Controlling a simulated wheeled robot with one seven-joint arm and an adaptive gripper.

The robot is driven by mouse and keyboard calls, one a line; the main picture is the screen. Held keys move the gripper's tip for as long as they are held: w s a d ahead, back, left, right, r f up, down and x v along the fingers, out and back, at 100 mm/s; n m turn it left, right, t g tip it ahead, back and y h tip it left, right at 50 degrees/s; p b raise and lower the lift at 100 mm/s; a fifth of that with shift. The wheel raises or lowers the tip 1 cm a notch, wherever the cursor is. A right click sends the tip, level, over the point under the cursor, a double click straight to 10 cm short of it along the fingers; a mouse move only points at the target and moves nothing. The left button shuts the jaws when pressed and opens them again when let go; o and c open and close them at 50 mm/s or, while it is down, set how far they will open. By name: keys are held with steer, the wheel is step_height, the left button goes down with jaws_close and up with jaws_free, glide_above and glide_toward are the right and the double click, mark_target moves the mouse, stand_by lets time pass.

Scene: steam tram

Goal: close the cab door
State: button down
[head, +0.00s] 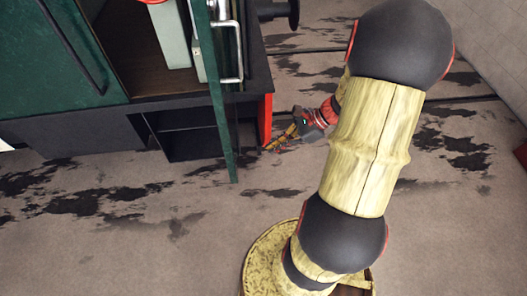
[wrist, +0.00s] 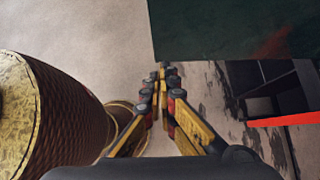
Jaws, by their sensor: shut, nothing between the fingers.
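The cab door (head: 217,115) is a dark green panel standing open, seen nearly edge-on in the head view, jutting out from the tram's side. A pale metal handle (head: 239,55) is on its right face. In the wrist view the door (wrist: 225,30) is a dark green panel at the top right with a reddish smear. My gripper (head: 270,149) is to the right of the door's lower part, close to the red end edge of the tram. In the wrist view my gripper (wrist: 162,72) has its fingers together and empty, near the panel's lower left corner. Contact with the door cannot be told.
The doorway (head: 145,45) shows a brown floor and pale boxes inside. Below it is a dark step recess (head: 185,130). A red edge (head: 265,118) also shows in the wrist view (wrist: 280,120). Stained pavement (head: 110,235) in front is open; a pale wall (head: 490,40) stands right.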

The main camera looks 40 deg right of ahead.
steer(key=w+a+f, duration=0.6)
steer(key=a, duration=0.2)
steer(key=shift+b, duration=0.4)
